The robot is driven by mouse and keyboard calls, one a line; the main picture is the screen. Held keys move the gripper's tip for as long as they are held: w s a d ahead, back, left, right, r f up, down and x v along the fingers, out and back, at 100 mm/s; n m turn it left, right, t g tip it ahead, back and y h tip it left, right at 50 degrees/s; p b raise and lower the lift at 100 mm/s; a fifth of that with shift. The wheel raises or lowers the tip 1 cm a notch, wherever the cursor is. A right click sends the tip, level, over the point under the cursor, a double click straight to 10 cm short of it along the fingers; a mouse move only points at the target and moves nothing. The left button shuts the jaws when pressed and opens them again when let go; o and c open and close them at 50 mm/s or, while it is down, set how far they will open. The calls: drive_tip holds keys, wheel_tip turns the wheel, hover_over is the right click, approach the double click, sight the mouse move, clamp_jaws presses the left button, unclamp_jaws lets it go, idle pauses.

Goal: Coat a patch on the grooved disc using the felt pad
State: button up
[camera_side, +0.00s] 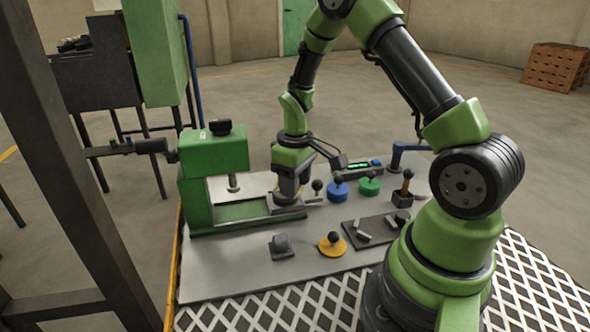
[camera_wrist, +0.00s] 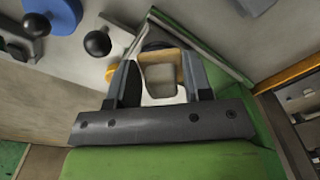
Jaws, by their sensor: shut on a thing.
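My gripper (camera_side: 288,195) is low over the left half of the bench, beside the green press. In the wrist view the fingers (camera_wrist: 160,85) are closed around a pale, soft-edged block (camera_wrist: 160,81), which looks like the felt pad. A tan piece (camera_wrist: 169,60) and a dark round shape lie just beyond the block, partly hidden by it. In the side view a bit of tan shows below the fingers, above a dark square plate (camera_side: 287,212). I cannot tell whether the pad touches anything. No grooves are clear on any disc, so I cannot single out the grooved disc.
The green press (camera_side: 213,160) stands close on the left. Blue (camera_side: 338,192), green (camera_side: 369,187) and yellow (camera_side: 332,246) knobbed discs sit to the right. The front-left bench is clear.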

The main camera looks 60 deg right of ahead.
drive_tip(key=shift+w+d+f, duration=0.25)
drive_tip(key=shift+w+f, duration=0.1)
drive_tip(key=shift+w, duration=0.3)
drive_tip(key=shift+w+d+f, duration=0.2)
drive_tip(key=shift+w+f, duration=0.15)
drive_tip(key=shift+w, duration=0.25)
drive_tip(key=shift+c, duration=0.2)
drive_tip(key=shift+w+d, duration=0.2)
drive_tip(key=shift+w, duration=0.55)
drive_tip(key=s, duration=0.2)
drive_tip(key=s+a, duration=0.1)
drive_tip(key=s, duration=0.1)
drive_tip(key=shift+a, duration=0.15)
drive_tip(key=shift+r, duration=4.15)
